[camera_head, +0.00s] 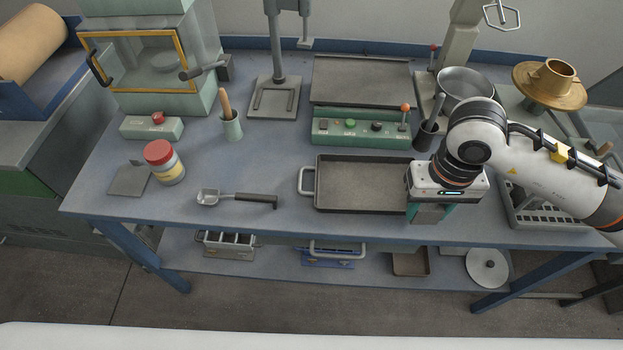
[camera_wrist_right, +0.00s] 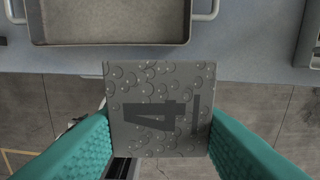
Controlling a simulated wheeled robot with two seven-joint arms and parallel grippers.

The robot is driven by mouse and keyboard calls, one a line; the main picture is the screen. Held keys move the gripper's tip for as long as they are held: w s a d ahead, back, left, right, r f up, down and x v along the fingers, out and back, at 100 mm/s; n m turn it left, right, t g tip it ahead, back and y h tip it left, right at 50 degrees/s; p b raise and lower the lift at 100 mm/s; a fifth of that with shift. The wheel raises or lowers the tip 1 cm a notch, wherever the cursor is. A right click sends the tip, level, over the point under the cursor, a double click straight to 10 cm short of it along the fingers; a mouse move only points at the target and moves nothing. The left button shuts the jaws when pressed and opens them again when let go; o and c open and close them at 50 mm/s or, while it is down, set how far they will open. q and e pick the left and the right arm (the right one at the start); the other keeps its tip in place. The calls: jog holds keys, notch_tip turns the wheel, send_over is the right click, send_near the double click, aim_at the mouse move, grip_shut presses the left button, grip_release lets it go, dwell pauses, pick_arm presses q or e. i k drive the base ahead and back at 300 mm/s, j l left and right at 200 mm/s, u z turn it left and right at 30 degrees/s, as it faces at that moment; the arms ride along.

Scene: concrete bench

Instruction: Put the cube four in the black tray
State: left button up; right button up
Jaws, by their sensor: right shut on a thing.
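The cube four (camera_wrist_right: 158,108) is a grey, dimpled block with a dark 4 on its upper face, seen in the right wrist view. My right gripper (camera_wrist_right: 160,135) is shut on it, one teal finger on each side. In the head view my right gripper (camera_head: 430,212) hangs at the bench's front edge, by the right end of the black tray. The black tray (camera_head: 360,182) is empty where it shows, with a grey handle at its left; the arm hides its right end. It also shows in the right wrist view (camera_wrist_right: 110,25), ahead of the cube. My left gripper is not in view.
A scoop (camera_head: 240,197) lies left of the tray, and a red-lidded jar (camera_head: 164,162) stands farther left. A green control box (camera_head: 360,130) is behind the tray. A dark cup (camera_head: 427,134) and a metal pot (camera_head: 465,88) stand behind the right arm.

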aim_at(367, 187)
jog(key=l+u, duration=0.25)
jog(key=u, duration=0.15)
jog(key=l+u, duration=0.55)
jog(key=u, duration=0.3)
jog(key=l+u, duration=0.25)
jog(key=u, duration=0.15)
jog(key=k+l, duration=0.2)
jog(key=l, duration=0.15)
jog(key=k+l, duration=0.2)
jog(key=l, duration=0.2)
